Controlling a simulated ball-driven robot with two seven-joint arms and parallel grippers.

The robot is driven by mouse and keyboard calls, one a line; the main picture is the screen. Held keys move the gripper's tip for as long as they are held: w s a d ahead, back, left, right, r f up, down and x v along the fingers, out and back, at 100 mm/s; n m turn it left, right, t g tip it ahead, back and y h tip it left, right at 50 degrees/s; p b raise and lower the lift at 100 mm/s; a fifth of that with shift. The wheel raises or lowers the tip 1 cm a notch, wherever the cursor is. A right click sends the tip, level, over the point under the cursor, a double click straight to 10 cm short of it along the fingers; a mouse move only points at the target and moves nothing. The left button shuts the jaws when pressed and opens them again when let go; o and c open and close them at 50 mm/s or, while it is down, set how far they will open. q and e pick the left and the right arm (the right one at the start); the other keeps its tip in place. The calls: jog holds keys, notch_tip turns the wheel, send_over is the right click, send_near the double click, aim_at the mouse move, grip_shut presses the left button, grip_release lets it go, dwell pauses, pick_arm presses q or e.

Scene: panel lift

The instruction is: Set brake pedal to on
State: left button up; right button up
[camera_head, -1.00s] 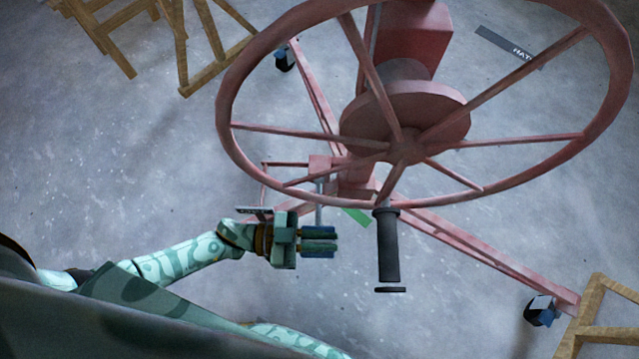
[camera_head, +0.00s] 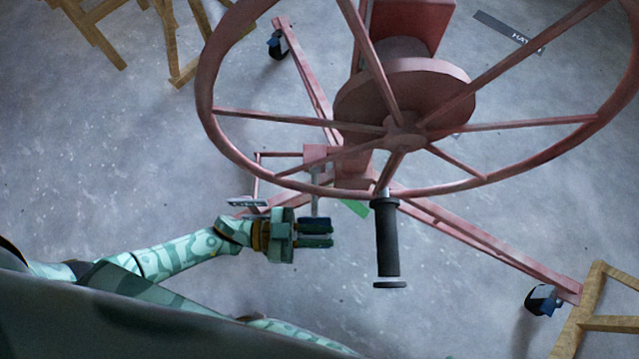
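I see a red lift frame with a large spoked wheel (camera_head: 403,132) over its column. A small pale labelled plate (camera_head: 247,202) hangs from the thin red bracket at the frame's left side. A grey rod (camera_head: 314,200) comes down from the red block beside it. I cannot tell for sure which of these is the brake pedal. My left gripper (camera_head: 318,233) points right, with its two fingers at the rod's lower end. A narrow gap shows between the fingers. Whether they touch or hold the rod is unclear. My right gripper is out of view.
A black handle (camera_head: 387,240) hangs from the wheel's rim, right of my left gripper. A green patch (camera_head: 355,207) shows behind it. Frame legs end in casters (camera_head: 541,299). Wooden stands are at upper left and lower right (camera_head: 598,322). Bare floor lies at left.

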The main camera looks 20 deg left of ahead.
pick_arm(q)
jog(key=shift+o, duration=1.3)
jog(key=shift+s+f, duration=0.35)
jog(key=shift+f, duration=0.1)
jog(key=shift+w+r, duration=0.1)
jog(key=shift+w, duration=0.05)
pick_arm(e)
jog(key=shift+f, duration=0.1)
pick_arm(q)
jog(key=shift+w+r, duration=0.1)
jog(key=shift+r, duration=0.05)
